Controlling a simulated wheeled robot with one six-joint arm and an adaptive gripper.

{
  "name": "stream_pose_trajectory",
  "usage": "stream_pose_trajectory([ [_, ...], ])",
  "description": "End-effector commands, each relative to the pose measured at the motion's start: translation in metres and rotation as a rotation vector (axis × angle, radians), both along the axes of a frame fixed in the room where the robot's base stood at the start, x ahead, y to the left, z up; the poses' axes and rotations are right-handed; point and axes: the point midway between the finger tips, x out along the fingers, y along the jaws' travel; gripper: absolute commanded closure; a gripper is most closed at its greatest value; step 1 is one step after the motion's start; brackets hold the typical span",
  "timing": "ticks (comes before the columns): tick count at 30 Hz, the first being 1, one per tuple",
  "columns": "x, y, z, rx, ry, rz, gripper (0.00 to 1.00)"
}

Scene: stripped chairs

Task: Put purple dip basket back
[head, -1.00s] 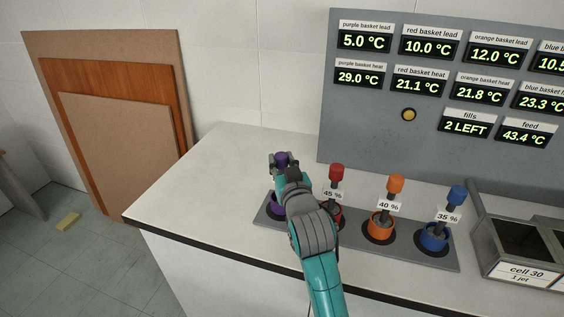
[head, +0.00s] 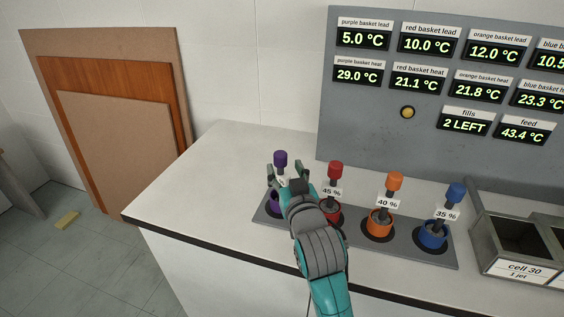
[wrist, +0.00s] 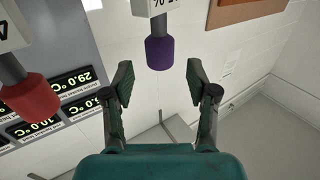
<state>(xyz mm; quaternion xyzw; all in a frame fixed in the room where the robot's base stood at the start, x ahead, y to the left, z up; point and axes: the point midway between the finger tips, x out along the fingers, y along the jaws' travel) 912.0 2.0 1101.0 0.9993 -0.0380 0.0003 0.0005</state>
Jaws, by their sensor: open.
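The purple dip basket (head: 274,203) stands in the leftmost place of the grey holder strip (head: 410,254), its purple knob (head: 280,159) upright on top. My gripper (head: 285,172) is open at the near side of its handle, and the arm hides part of the basket and its label. In the wrist view the purple knob (wrist: 159,53) shows beyond the tips of my open gripper (wrist: 158,78), with nothing between the fingers.
Red (head: 335,170), orange (head: 380,222) and blue (head: 433,235) baskets stand to the right in the same strip, the red one close to my arm. A metal tank labelled cell 30 (head: 516,272) is farther right. The display panel (head: 350,110) rises behind. The counter's left part (head: 205,185) is clear.

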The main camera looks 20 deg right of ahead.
Motion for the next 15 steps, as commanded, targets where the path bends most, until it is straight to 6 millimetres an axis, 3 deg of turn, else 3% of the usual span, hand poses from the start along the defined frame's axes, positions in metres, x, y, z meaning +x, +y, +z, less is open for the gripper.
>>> stream_pose_trajectory([
  [6,-0.044,0.004,-0.001,0.0,0.001,0.001,0.42],
  [15,-0.072,0.006,0.0,0.0,0.001,0.0,0.42],
])
